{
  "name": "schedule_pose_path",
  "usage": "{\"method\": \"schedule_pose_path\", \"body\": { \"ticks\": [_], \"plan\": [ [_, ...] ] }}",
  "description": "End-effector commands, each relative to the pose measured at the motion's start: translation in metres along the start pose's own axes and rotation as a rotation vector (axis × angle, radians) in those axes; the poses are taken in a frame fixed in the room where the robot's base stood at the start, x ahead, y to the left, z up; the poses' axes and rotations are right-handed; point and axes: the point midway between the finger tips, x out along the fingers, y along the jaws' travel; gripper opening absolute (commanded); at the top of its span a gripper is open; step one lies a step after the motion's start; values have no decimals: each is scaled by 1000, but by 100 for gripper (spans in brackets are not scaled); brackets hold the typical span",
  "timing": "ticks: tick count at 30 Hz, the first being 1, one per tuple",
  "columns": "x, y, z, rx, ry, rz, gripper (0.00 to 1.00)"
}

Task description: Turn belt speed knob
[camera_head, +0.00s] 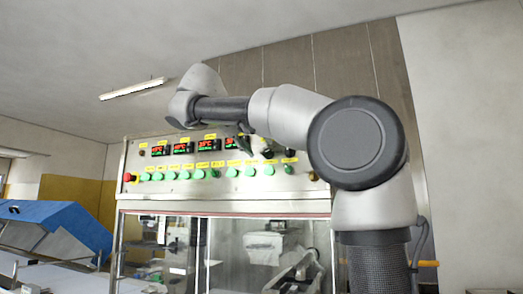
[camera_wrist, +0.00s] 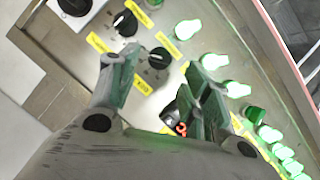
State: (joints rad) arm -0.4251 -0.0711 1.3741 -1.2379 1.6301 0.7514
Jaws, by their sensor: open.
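The control panel (camera_head: 200,172) stands ahead, with displays, green buttons and yellow labels too small or blurred to read. In the wrist view, two black round knobs show: one (camera_wrist: 157,60) between the fingertips in the picture, another (camera_wrist: 125,22) further up and left. Each has a pale pointer mark. I cannot tell which one sets the belt speed. My gripper (camera_wrist: 163,68) is open, its greenish fingers on either side of the nearer knob in the picture. Contact with the knob cannot be made out. In the head view my arm largely hides the gripper and this part of the panel.
Lit green buttons (camera_wrist: 187,29) line the panel beside the right finger. A red stop button (camera_head: 128,177) is at the panel's left end. Below is a glazed machine housing (camera_head: 265,240). A blue cover (camera_head: 60,218) stands at left.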

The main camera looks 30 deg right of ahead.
Motion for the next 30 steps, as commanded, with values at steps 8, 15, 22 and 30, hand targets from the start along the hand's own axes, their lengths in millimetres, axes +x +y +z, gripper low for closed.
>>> {"method": "schedule_pose_path", "body": {
  "ticks": [8, 15, 22, 30],
  "plan": [
    [41, 0, 0, -1, -1, 0, 48],
    [48, 0, 0, -2, 0, -3, 48],
    [48, -1, 0, -3, 0, -3, 28],
    [48, -1, 0, -4, 0, -2, 3]
  ]
}}
